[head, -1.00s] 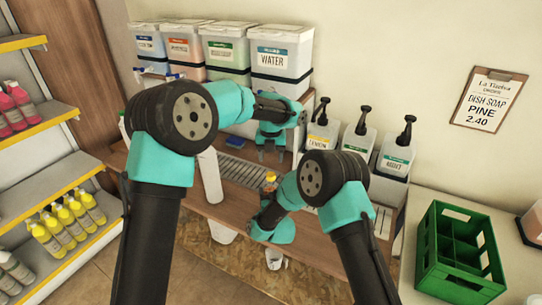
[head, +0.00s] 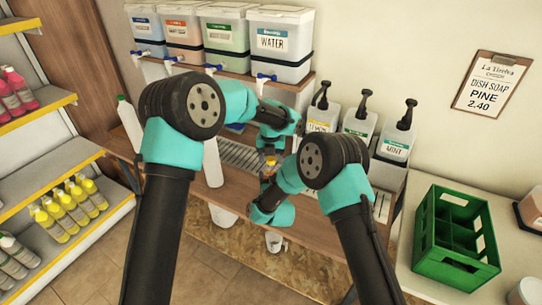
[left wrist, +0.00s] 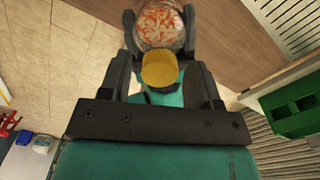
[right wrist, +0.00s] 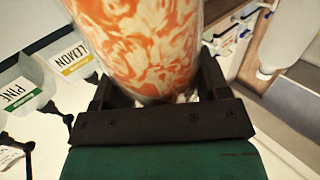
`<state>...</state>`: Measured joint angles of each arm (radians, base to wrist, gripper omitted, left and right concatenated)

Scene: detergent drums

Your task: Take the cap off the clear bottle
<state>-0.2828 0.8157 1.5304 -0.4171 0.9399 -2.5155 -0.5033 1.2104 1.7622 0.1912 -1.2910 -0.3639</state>
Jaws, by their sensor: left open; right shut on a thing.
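The clear bottle (right wrist: 145,40), with orange swirls inside, is held in my right gripper (right wrist: 155,85), which is shut on its body. In the left wrist view the bottle (left wrist: 160,22) lies beyond its yellow cap (left wrist: 160,68). The cap sits on the bottle. My left gripper (left wrist: 160,30) is open, with a finger on each side of the cap; contact cannot be told. In the head view the yellow cap (head: 270,161) shows small between my two grippers, and most of the bottle is hidden behind my right arm.
Dispenser drums (head: 281,43) with blue taps stand on a shelf at the back. Pump bottles (head: 358,122) stand right of my grippers. A green crate (head: 455,240) sits on the right counter. Shelves with yellow bottles (head: 60,212) are at left.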

